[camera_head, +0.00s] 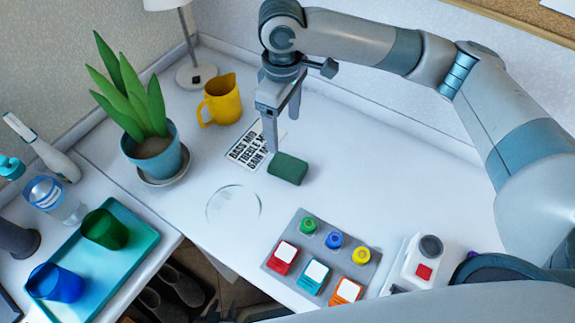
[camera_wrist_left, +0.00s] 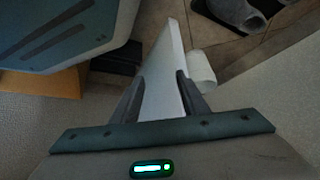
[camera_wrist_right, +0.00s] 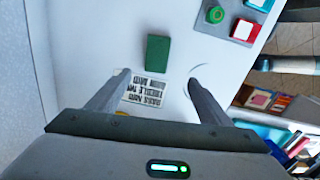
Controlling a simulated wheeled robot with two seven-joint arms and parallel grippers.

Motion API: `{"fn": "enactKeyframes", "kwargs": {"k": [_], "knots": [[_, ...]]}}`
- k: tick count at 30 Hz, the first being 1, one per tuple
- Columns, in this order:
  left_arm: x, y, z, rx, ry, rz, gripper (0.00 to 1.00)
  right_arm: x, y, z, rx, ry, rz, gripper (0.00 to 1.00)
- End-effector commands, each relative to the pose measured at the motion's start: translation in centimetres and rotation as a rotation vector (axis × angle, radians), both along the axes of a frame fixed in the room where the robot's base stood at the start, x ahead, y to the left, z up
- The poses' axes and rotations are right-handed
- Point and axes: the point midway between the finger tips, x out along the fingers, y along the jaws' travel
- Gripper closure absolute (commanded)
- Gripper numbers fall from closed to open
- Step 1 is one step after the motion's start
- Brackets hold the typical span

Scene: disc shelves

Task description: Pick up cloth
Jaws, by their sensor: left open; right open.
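A small dark green rectangular piece (camera_head: 288,168) lies on the white desk; it looks like a folded cloth or a sponge, and I cannot tell which. It also shows in the right wrist view (camera_wrist_right: 157,53), just beyond the fingertips. My right gripper (camera_head: 283,133) is open and empty above the desk, with its fingers pointing down close to the green piece, behind it in the head view. Its fingers also show in the right wrist view (camera_wrist_right: 159,76). My left gripper (camera_wrist_left: 160,78) shows only in its own wrist view, open, with a white panel edge visible between its fingers.
A printed card (camera_head: 250,146) lies beside the green piece. Nearby are a yellow mug (camera_head: 222,99), potted plant (camera_head: 152,145), clear glass disc (camera_head: 233,204) and grey button panel (camera_head: 293,242). A teal tray (camera_head: 140,248) holds green and blue cups. The desk right of the green piece is clear.

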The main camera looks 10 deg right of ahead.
Motion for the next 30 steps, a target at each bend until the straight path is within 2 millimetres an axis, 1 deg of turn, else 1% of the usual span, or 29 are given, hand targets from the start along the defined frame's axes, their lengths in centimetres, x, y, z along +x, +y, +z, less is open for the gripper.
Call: {"fn": "enactKeyframes", "kwargs": {"k": [10, 12, 16, 18, 21, 30], "knots": [[-0.3, 0.7, -0.5, 0.016, 0.041, 0.005, 0.60, 0.0, -0.1, -6.1, 0.000, 0.001, -0.001, 0.27], [-0.7, 0.8, -0.6, 0.018, 0.049, 0.007, 0.60, -0.1, -0.1, -7.4, -0.002, 0.003, -0.001, 0.27], [-1.7, 1.0, -1.2, 0.023, 0.073, 0.007, 0.60, 0.0, -0.1, -9.1, 0.000, 0.001, -0.001, 0.27], [-2.2, 1.1, -1.3, 0.025, 0.082, 0.008, 0.60, 0.0, -0.1, -9.7, 0.000, 0.000, -0.001, 0.27], [-2.7, 1.1, -1.5, 0.026, 0.091, 0.007, 0.60, 0.0, -0.1, -10.1, 0.000, 0.000, 0.000, 0.27], [-2.9, 1.1, -1.7, 0.027, 0.094, 0.006, 0.60, 0.0, -0.1, -10.2, 0.001, -0.001, 0.000, 0.27]]}}
